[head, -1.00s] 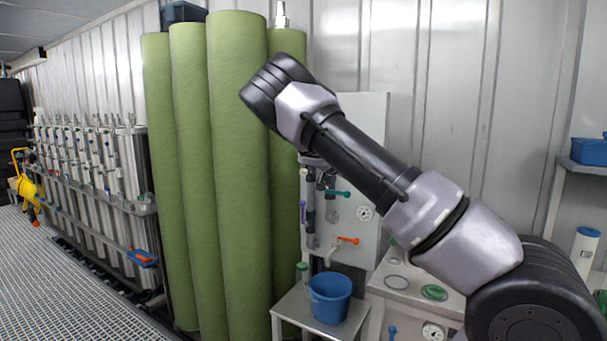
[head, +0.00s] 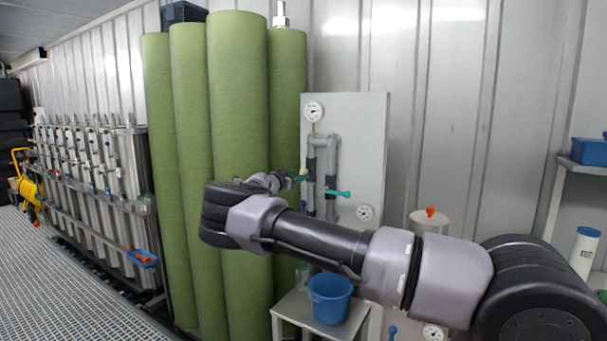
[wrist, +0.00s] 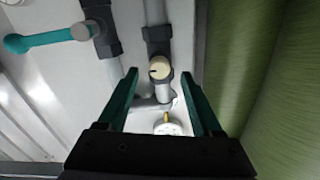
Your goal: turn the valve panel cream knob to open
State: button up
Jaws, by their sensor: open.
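The cream knob (wrist: 160,67) sits on a dark valve body in a grey pipe, with a dark mark on its face. In the wrist view it lies ahead of and between the fingertips of my gripper (wrist: 159,75). The jaws are open, with teal fingers, and hold nothing. In the head view my gripper (head: 290,178) reaches the left side of the white valve panel (head: 362,130). The knob there is small and partly hidden by the fingers. I cannot tell whether the fingers touch it.
A teal lever (head: 337,193) and a gauge (head: 314,111) are on the panel; both show in the wrist view. Tall green cylinders (head: 238,110) stand close left of my gripper. A blue bucket (head: 330,297) stands on a low stand below my arm.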

aim_at(302, 173)
jog(key=shift+x, duration=2.35)
grip_shut()
